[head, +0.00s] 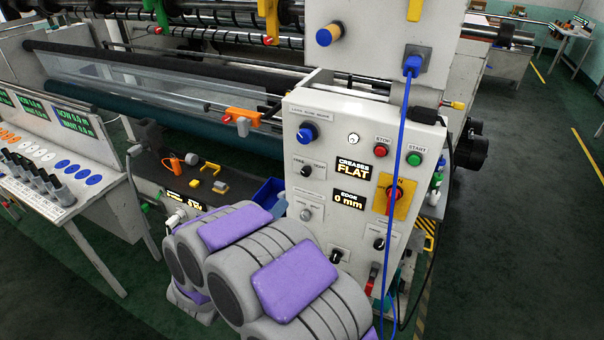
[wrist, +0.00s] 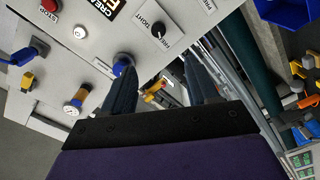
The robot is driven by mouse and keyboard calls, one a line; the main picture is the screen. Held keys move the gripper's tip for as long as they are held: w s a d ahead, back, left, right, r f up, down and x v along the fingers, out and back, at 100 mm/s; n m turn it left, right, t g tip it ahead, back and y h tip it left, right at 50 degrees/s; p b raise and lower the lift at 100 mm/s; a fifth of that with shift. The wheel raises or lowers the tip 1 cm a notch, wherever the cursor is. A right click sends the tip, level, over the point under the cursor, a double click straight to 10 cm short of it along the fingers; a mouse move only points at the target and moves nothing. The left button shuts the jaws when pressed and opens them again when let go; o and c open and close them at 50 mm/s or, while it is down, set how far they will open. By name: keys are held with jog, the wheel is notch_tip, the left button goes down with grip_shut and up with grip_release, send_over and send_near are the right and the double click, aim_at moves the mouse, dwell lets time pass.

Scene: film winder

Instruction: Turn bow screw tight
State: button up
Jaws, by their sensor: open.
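The white control panel (head: 335,107) stands at the centre of the head view, and its front shows upside down in the wrist view. A blue knob (head: 308,132) sits at its upper left, under a label too small to read surely. Below it is a black knob (head: 306,171) marked FREE and TIGHT. In the wrist view my gripper (wrist: 160,64) is open and empty. The blue knob (wrist: 122,60) shows just beyond the left finger's tip; contact cannot be told. The black knob (wrist: 157,31) lies beyond the gap between the fingers. My gripper is hidden in the head view.
Displays read CREASES FLAT (head: 354,170) and EDGE 0 mm (head: 349,200). Red stop (head: 382,140) and green start (head: 414,159) buttons are at the panel's right. A blue cable (head: 398,150) hangs in front of the panel. Rollers lie left.

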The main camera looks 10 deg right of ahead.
aim_at(304, 174)
jog(key=b+x, duration=0.1)
jog(key=x, duration=1.5)
jog(key=shift+d+f, duration=0.1)
jog(key=shift+f, duration=0.05)
jog(key=shift+w+d, duration=0.3)
jog(key=shift+w, duration=0.25)
jog(key=c, duration=1)
jog(key=shift+c, duration=0.2)
